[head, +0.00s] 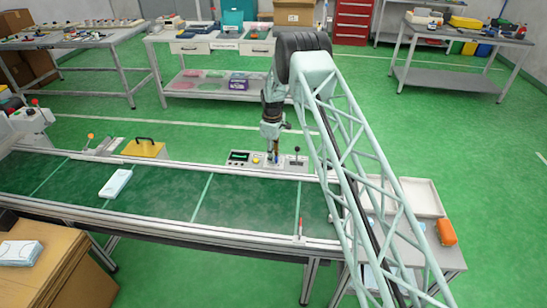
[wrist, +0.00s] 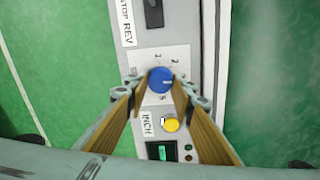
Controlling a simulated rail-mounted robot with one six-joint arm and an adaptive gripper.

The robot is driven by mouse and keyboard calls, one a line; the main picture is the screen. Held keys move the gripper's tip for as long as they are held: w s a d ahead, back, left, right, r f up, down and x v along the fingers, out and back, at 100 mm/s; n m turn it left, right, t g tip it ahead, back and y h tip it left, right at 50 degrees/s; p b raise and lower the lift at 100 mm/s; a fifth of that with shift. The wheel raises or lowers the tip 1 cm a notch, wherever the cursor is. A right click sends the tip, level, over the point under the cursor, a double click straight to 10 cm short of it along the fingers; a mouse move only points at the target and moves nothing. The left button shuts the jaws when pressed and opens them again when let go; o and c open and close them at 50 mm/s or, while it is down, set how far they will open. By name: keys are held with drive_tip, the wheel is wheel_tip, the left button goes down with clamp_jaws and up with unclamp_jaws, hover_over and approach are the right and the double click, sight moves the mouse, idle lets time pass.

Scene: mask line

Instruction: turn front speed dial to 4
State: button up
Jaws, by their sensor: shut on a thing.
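The blue speed dial (wrist: 160,80) sits on the grey control panel (wrist: 182,30) in the middle of the wrist view. Printed numbers, among them 1 and 2, ring it; some are hidden or too small to read. A short pale pointer mark shows on the right part of its face. My gripper (wrist: 159,88) is shut on the dial, one finger on each side. In the head view my gripper (head: 273,158) points down at the panel behind the conveyor, and the dial is hidden there.
A yellow button (wrist: 171,125) and a green display (wrist: 162,150) lie close to the fingers. A black lever (head: 297,151) stands on the panel to the right. The conveyor (head: 235,200) runs in front, carrying a pale mask pack (head: 115,183) at left.

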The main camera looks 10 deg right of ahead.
drive_tip(key=shift+m, duration=0.4)
drive_tip(key=m, duration=0.3)
drive_tip(key=shift+m+b, duration=0.35)
drive_tip(key=shift+m, duration=0.05)
drive_tip(key=shift+w+m, duration=0.1)
drive_tip(key=shift+m, duration=1.7)
drive_tip(key=shift+d, duration=0.1)
drive_tip(key=o, duration=0.9)
drive_tip(key=shift+r, duration=0.15)
drive_tip(key=shift+a+r, duration=0.15)
drive_tip(key=shift+r, duration=2.8)
drive_tip(key=shift+a+r, duration=0.15)
drive_tip(key=shift+r, duration=2.75)
